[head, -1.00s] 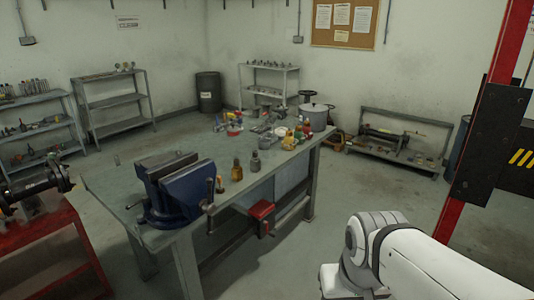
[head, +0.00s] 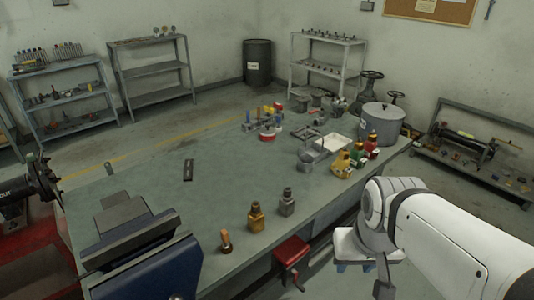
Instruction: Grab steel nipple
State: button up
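I cannot make out a steel nipple for certain in the head view. A small upright piece (head: 109,168) stands at the left edge of the workbench (head: 215,205), too small to identify. Several small fittings and parts (head: 262,117) stand in a group towards the far side of the bench, also too small to tell apart. My white arm is at the lower right, off the bench's right edge. My gripper's fingers cannot be seen.
A blue vise (head: 145,265) fills the bench's near left. Two bottles (head: 256,218), (head: 286,202) and a wooden-handled tool (head: 225,240) stand near the right edge. A grey pot (head: 382,122) and colored bottles (head: 357,155) are farther back. The bench's middle is mostly clear.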

aim_at(286, 202)
jog(key=u, duration=0.3)
jog(key=i, duration=0.8)
jog(key=u, duration=0.35)
jog(key=k, duration=0.85)
jog(key=u, duration=0.15)
jog(key=i, duration=0.85)
jog(key=z, duration=0.05)
